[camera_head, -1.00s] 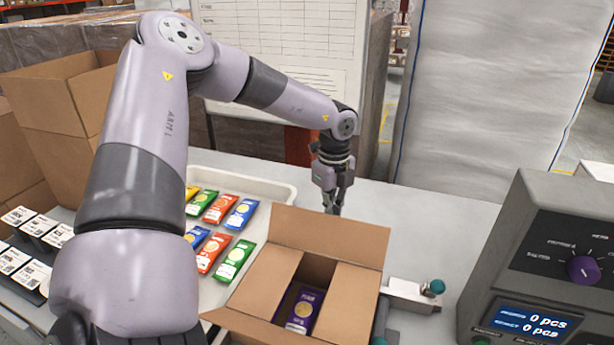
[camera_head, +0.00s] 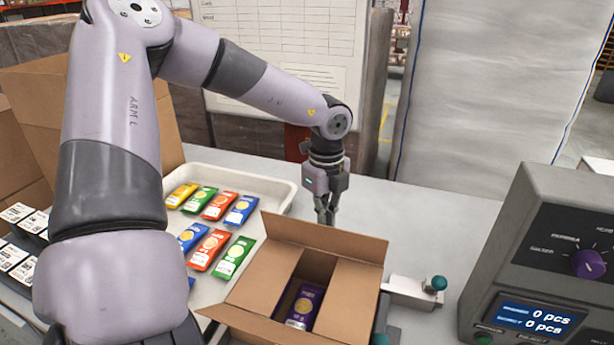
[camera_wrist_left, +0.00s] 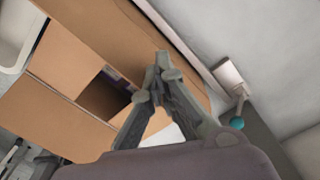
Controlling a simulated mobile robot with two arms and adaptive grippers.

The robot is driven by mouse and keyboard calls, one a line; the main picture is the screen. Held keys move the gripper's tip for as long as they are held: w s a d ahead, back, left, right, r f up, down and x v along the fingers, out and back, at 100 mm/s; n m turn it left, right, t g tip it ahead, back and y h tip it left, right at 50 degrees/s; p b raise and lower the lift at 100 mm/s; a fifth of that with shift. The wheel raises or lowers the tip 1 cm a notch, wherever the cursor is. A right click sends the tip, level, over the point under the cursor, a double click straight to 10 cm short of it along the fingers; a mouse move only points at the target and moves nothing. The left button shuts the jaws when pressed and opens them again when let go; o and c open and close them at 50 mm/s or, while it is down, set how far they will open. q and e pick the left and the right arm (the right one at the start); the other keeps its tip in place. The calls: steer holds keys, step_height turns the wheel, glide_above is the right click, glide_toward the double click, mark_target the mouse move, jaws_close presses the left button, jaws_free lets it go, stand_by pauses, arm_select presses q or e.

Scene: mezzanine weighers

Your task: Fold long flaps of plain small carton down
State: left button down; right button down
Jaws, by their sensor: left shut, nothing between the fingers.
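The small carton (camera_head: 337,335) stands open on the bench. Its two short flaps, left (camera_head: 268,273) and right (camera_head: 347,290), lie folded inward with a gap between them. A purple packet (camera_head: 305,307) shows inside. The far long flap (camera_head: 335,241) is raised along the back. The near long flap (camera_head: 252,325) sticks outward. My left gripper (camera_head: 326,217) is shut and empty, pointing down just behind the far flap's top edge. In the left wrist view its fingertips (camera_wrist_left: 162,62) overlap that flap (camera_wrist_left: 110,35); contact cannot be told. My right gripper is not in view.
A white tray (camera_head: 280,187) with several coloured packets is left of the carton. A metal stop with a green knob (camera_head: 439,283) is right of it, beside a counting scale (camera_head: 540,260). A larger open carton and label stacks (camera_head: 20,255) stand left.

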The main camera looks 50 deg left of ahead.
arm_select(q)
steer(key=shift+s+d+r, duration=0.1)
steer(key=shift+s+d, duration=0.15)
steer(key=shift+s, duration=0.2)
steer(key=s+b, duration=0.1)
steer(key=s+d+f+b, duration=0.1)
steer(key=s+b, duration=0.1)
steer(key=shift+d, duration=0.3)
steer(key=shift+f, duration=0.15)
